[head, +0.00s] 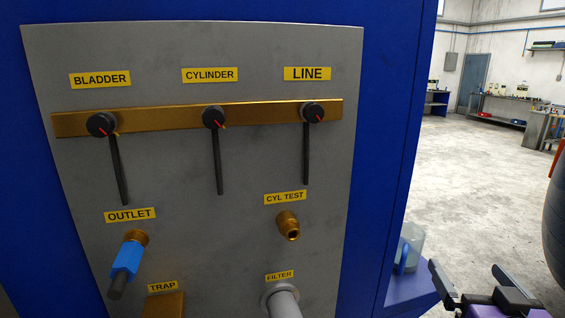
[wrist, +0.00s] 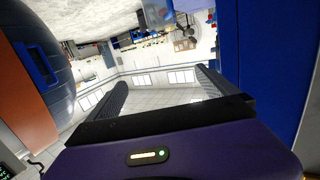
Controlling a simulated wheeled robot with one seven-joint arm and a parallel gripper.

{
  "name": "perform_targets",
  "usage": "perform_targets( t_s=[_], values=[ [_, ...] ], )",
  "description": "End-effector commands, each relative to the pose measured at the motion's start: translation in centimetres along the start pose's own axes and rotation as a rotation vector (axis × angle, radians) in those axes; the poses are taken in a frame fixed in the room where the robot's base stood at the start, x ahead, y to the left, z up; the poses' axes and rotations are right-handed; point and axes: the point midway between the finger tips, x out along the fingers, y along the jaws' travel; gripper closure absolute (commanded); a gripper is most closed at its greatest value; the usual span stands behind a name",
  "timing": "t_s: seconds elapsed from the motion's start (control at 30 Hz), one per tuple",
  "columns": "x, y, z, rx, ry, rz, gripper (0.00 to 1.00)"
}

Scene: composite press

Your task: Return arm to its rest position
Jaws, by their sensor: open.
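My gripper (head: 476,292) shows at the lower right of the head view, to the right of the blue cabinet. It is open, and nothing shows between its fingers. In the wrist view my gripper (wrist: 160,92) has its two dark fingers spread apart, with only the far room behind them. The rest of my arm is mostly out of view.
The blue cabinet (head: 385,120) has a grey panel (head: 255,160) with several labels and three levers. A blue-handled jug (head: 411,245) stands on a blue shelf just left of my gripper. A large dark rounded body (head: 556,225) stands at right. Open floor (head: 470,190) lies between.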

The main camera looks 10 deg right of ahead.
Motion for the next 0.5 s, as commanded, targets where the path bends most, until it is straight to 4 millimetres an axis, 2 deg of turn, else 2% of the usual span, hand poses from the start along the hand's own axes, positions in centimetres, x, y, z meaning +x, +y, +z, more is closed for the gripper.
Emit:
perform_targets(
  t_s=[0.27,0.37,0.5],
  values=[
    [-2.8,-1.5,1.6,0.034,0.120,-0.005,0.03],
    [-4.9,-2.7,3.3,0.045,0.150,-0.018,0.03],
    [-8.5,-4.4,6.0,0.055,0.176,-0.048,0.03]
  ],
)
